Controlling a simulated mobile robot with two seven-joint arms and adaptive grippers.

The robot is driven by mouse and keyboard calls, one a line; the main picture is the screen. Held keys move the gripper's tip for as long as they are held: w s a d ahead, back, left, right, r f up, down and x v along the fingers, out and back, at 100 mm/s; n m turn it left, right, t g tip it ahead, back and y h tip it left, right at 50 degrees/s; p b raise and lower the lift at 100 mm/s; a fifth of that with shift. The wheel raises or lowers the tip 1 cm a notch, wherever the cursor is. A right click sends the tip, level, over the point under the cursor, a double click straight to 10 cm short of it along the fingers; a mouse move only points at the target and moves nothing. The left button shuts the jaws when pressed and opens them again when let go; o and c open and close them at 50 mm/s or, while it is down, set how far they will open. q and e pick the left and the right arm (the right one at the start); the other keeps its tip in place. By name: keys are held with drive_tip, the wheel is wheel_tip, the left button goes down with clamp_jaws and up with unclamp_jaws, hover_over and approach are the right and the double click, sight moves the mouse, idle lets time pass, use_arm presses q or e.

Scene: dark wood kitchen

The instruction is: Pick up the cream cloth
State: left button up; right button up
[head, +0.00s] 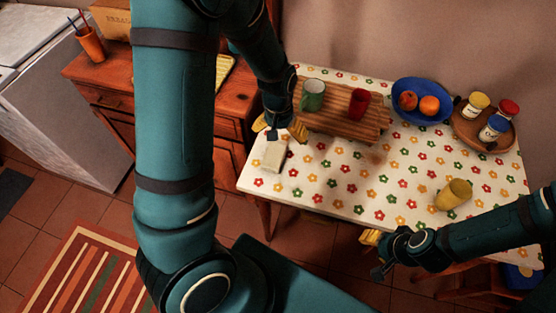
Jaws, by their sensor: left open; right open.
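The cream cloth (274,156) lies folded in a small rectangle near the left edge of the flowered table. My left gripper (278,131) is open, just above and behind the cloth, with its yellow fingertips spread to either side. I cannot tell whether it touches the cloth. My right gripper (373,253) is open and empty off the table's front edge, at the lower right.
The flowered tabletop (340,187) has clear room in the middle. A slatted wooden board (335,121) carries a green mug (313,95) and a red cup (359,103). A blue fruit bowl (422,118), a round tray with jars (465,131) and a yellow cup (453,194) stand right.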

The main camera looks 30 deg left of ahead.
sight(274, 154)
use_arm(q)
drive_tip(key=f+b, duration=0.1)
drive_tip(key=f, duration=0.1)
drive_tip(key=a+f, duration=0.1)
drive_tip(key=f, duration=0.1)
drive_tip(key=f+b, duration=0.1)
drive_tip(key=f, duration=0.1)
drive_tip(key=shift+a+f+b, duration=0.3)
drive_tip(key=shift+a+f, duration=0.05)
drive_tip(key=shift+a, duration=0.05)
wheel_tip(274, 154, down, 5)
drive_tip(key=shift+s+f+b, duration=0.1)
drive_tip(key=shift+b, duration=0.75)
drive_tip(key=c, duration=1)
